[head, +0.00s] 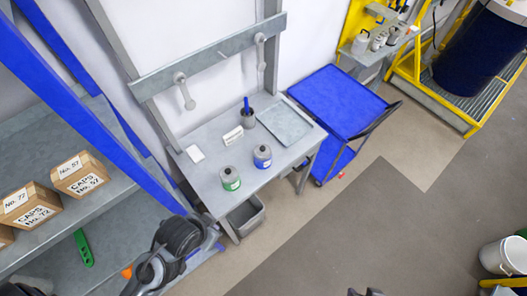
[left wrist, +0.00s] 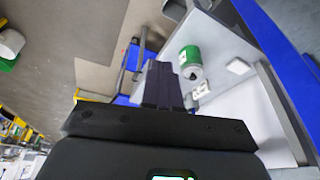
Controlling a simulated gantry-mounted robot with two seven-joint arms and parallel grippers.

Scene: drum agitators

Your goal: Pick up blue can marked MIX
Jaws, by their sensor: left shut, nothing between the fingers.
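The blue can (head: 262,157), blue-banded with a grey top, stands upright on the grey workbench (head: 205,160). Its marking is too small to read. A similar green can (head: 230,178) stands beside it, to its lower left; it also shows in the left wrist view (left wrist: 190,60). My left gripper (left wrist: 163,72) is shut and empty in the left wrist view, its fingers pointing toward the bench area; I cannot make out the blue can there. In the head view my left arm is at the lower left, apart from the cans. Dark tips, apparently my right gripper (head: 365,292), barely show at the bottom edge.
A dark cup with a blue handle (head: 247,113), a small white sign (head: 233,136) and a flat grey tray (head: 285,123) are behind the cans. A blue cart (head: 338,100) stands right of the bench. Shelves with cardboard boxes (head: 80,174) and a blue post are left.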

